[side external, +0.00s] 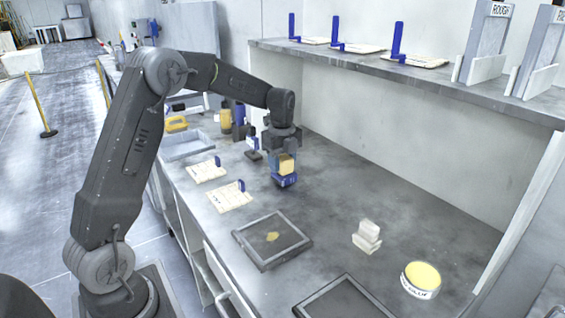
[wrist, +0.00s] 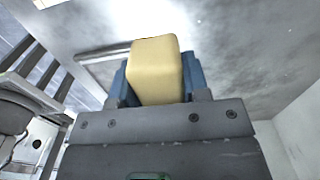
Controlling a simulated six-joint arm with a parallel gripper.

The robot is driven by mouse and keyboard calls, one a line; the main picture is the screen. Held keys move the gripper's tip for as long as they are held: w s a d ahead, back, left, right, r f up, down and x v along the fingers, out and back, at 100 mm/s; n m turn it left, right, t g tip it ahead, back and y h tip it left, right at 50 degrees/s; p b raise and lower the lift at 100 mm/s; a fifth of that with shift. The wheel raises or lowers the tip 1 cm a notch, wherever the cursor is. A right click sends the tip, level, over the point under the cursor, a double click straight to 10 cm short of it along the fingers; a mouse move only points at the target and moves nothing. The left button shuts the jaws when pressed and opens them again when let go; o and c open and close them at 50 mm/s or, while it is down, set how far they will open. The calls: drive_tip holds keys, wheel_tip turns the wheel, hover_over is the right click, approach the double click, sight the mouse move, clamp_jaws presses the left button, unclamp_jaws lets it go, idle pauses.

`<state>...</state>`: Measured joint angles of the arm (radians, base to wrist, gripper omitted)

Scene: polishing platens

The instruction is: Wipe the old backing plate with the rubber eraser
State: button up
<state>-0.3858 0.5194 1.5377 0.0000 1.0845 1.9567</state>
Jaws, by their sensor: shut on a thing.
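My gripper (side external: 284,172) has blue fingers and is shut on a pale yellow block, the rubber eraser (side external: 287,164), above the bench. The wrist view shows the eraser (wrist: 155,70) between the blue fingers of my gripper (wrist: 158,85). A dark square plate (side external: 258,251) with a yellow smear in its middle lies flat on the bench, nearer the side camera than my gripper. It looks like the old backing plate, and the eraser is apart from it. A flat framed shape (wrist: 98,58) shows partly behind the eraser in the wrist view; I cannot tell which plate it is.
A second dark plate (side external: 345,300) is cut off at the bottom edge. Stacked pale blocks (side external: 367,236) and a round tin with a yellow top (side external: 421,280) stand to the right. Cream boards with blue pegs (side external: 230,197) lie left. A shelf (side external: 450,75) overhangs the back.

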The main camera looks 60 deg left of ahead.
drive_tip(key=s+d, duration=0.5)
drive_tip(key=d, duration=0.1)
approach(265, 239)
drive_tip(key=shift+f, duration=2.8)
drive_tip(key=shift+w+f, duration=0.15)
drive_tip(key=shift+f, duration=0.75)
drive_tip(key=shift+w+r, duration=0.1)
drive_tip(key=shift+w, duration=1.05)
drive_tip(key=shift+c, duration=0.3)
drive_tip(key=shift+w, duration=0.35)
drive_tip(key=shift+s, duration=1.65)
wheel_tip(265, 239, up, 8)
